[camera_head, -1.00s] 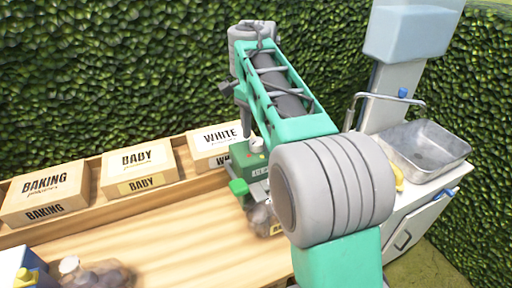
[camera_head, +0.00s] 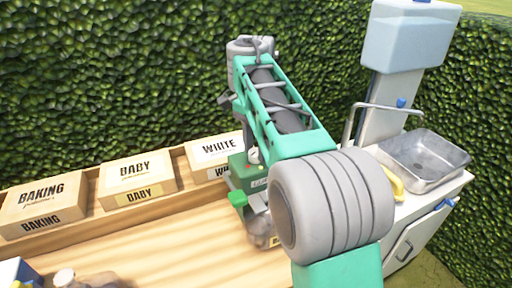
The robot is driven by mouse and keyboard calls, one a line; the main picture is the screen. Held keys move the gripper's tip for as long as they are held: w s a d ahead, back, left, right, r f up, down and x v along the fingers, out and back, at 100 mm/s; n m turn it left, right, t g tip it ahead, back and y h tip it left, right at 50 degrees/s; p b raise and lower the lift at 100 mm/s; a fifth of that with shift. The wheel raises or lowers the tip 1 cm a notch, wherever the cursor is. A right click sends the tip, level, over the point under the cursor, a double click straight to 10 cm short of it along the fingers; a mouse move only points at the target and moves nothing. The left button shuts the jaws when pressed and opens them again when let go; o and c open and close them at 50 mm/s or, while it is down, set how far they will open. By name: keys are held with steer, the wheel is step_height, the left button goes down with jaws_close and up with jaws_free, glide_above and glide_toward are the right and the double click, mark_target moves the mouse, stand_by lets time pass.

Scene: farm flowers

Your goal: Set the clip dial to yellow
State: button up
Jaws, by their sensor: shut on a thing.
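A small green machine (camera_head: 240,171) stands at the right end of the wooden table, beside the WHITE box. A small pale round part on its top, probably the clip dial (camera_head: 254,156), is partly hidden by my arm. Its colour setting is too small to read. My gripper (camera_head: 251,147) points down at the top of the machine and is shut on what seems to be this dial. The fingertips are tiny and largely hidden by my green arm link. A green lever (camera_head: 238,193) sticks out at the machine's front. A brownish bag (camera_head: 260,226) is below it.
Boxes labelled BAKING (camera_head: 42,204), BABY (camera_head: 137,183) and WHITE (camera_head: 215,151) line the table's back. Another bag (camera_head: 85,279) and a blue item (camera_head: 14,271) are at front left. The table's middle (camera_head: 165,245) is clear. A sink (camera_head: 425,160) stands at right; a hedge is behind.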

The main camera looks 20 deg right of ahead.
steer(key=shift+n, duration=0.4)
jaws_close()
steer(key=n, duration=0.5)
steer(key=shift+n, duration=0.3)
steer(key=n, duration=0.5)
steer(key=shift+n, duration=0.3)
steer(key=o, duration=1.2)
jaws_free()
